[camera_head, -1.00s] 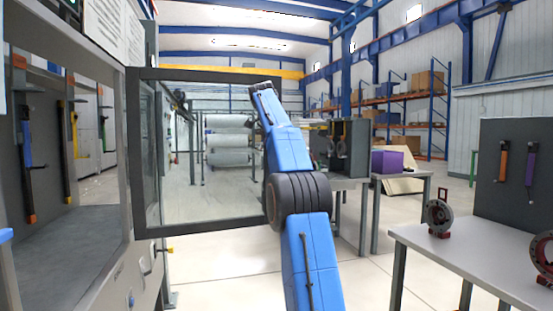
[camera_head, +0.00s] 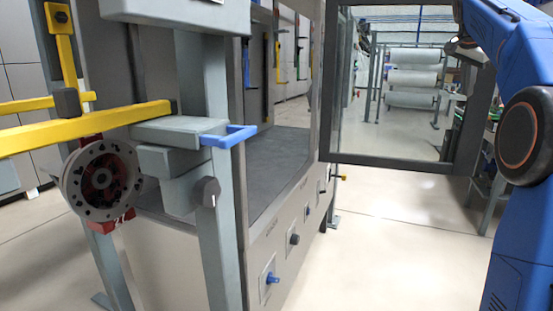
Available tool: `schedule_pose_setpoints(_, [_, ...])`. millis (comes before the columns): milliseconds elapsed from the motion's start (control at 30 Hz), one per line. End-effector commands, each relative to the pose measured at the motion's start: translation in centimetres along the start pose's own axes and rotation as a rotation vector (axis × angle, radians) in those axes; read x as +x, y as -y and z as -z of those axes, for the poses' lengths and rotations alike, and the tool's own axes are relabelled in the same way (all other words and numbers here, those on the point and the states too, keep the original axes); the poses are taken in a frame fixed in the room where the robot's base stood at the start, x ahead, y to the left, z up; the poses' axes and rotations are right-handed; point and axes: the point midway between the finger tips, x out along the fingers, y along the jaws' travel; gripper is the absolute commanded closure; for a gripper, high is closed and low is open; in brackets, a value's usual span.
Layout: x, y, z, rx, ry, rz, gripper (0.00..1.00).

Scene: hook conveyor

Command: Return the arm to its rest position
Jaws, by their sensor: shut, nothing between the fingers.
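My blue arm (camera_head: 505,60) rises along the right edge of the view, bent at a large dark round joint (camera_head: 531,136). Its upper part reaches the top right, where a small grey part (camera_head: 466,48) shows in front of the dark-framed door. I cannot make out any gripper fingers there. My gripper is not recognisable in the view, and no held object shows.
The dark-framed glass door (camera_head: 400,166) stands open close to the arm. The grey cabinet (camera_head: 300,215) is at centre left. A yellow bar (camera_head: 70,132) with a hanging round flange part (camera_head: 98,180) juts in at left. Floor (camera_head: 400,235) between cabinet and arm is clear.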

Motion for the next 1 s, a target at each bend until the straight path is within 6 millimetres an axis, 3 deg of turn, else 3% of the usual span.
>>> schedule_pose_setpoints(200, [-2.4,-3.3,-7.0,-0.197,0.054,0.035,1.00])
schedule_pose_setpoints(467, [-3.7,-8.8,-15.5,-0.426,0.115,0.083,1.00])
schedule_pose_setpoints(767, [-3.7,-17.2,-25.4,-0.681,0.176,0.147,1.00])
schedule_pose_setpoints(1000, [-2.3,-25.1,-33.4,-0.877,0.218,0.205,1.00])
